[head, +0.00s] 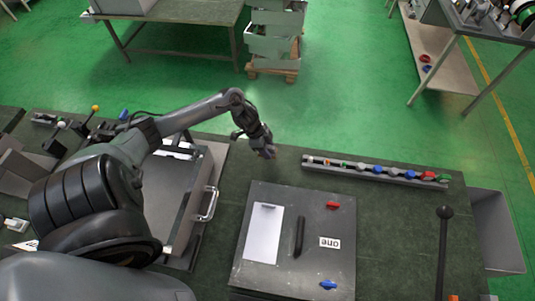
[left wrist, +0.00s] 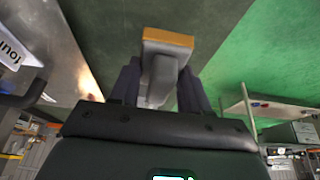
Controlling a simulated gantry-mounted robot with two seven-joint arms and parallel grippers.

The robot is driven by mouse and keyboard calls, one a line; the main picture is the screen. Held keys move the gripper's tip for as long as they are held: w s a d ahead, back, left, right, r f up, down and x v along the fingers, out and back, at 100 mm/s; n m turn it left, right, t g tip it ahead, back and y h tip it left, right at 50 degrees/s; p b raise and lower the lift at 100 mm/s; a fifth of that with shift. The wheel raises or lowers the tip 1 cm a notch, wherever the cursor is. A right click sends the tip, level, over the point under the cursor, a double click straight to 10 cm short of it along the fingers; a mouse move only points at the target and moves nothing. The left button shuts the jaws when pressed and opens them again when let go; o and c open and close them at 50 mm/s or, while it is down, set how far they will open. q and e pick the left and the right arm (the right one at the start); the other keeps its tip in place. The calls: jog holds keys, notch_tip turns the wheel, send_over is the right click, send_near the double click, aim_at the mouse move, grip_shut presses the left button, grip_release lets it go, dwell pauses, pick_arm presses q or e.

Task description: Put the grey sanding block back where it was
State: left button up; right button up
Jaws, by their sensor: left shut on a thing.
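The sanding block (left wrist: 160,68) has a grey body and an orange-tan face at its far end. My left gripper (left wrist: 160,88) is shut on its grey part, with one dark finger on each side. In the head view my left gripper (head: 264,145) is over the green bench top, behind the flat grey box with the handle. The block (head: 270,152) shows there only as a small tan and grey tip. I cannot tell whether it touches the bench. My right gripper is not in view.
A flat grey box (head: 300,275) with a black handle and red and blue knobs lies in front. A rack (head: 340,168) with several coloured pieces stands at the right. An open metal case (head: 190,215) is at the left. Bare bench (head: 236,180) lies between.

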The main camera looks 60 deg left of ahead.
pick_arm(q)
jog(key=shift+f, duration=2)
jog(key=shift+f, duration=0.1)
jog(key=o, duration=1.1)
